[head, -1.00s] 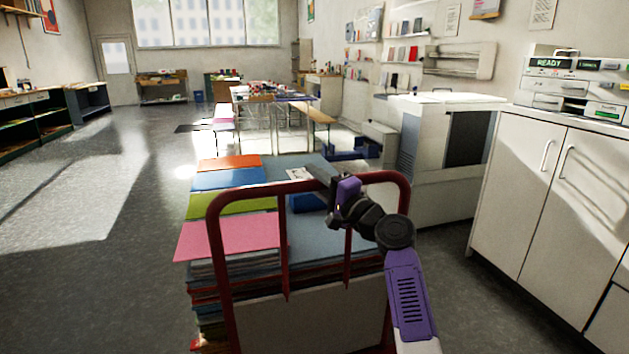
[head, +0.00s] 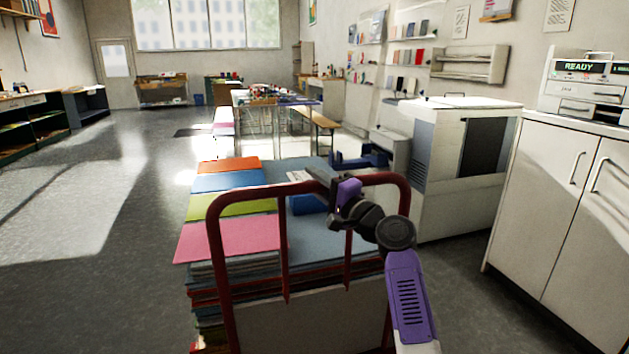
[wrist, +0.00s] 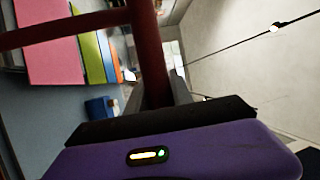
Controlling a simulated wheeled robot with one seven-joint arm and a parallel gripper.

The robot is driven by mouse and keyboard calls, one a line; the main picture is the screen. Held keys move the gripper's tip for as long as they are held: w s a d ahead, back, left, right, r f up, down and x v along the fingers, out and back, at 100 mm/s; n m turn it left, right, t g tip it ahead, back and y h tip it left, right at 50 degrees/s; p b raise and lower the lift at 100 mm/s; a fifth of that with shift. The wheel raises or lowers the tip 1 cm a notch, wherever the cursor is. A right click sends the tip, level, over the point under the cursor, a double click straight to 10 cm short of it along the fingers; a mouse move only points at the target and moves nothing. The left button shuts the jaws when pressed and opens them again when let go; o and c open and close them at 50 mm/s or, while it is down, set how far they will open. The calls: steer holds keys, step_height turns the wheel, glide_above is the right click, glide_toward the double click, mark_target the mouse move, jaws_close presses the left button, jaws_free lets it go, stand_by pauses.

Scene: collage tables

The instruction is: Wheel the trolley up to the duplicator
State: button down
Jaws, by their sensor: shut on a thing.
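The trolley's red tubular handle (head: 281,190) stands right in front of me, with a stack of coloured sheets and boards on its deck. My gripper (head: 328,180) is shut on the top bar of that handle, right of its middle. In the wrist view the red bar (wrist: 150,50) runs down into my gripper (wrist: 165,98). A large white floor-standing machine (head: 440,180) with a dark side panel, apparently the duplicator, stands ahead on the right, apart from the trolley. The trolley's wheels are hidden.
A white cabinet (head: 550,200) stands close on the right, with a small machine reading READY (head: 585,85) on top. A worktable with benches (head: 318,118) is further ahead. A blue object (head: 358,158) is beyond the trolley. The floor (head: 90,250) on the left is clear.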

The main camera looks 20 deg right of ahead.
steer(key=shift+f, duration=0.7)
steer(key=c, duration=1.1)
jaws_free()
steer(key=shift+r, duration=0.2)
steer(key=shift+r, duration=0.1)
steer(key=shift+p+v, duration=0.75)
steer(key=shift+v, duration=3.1)
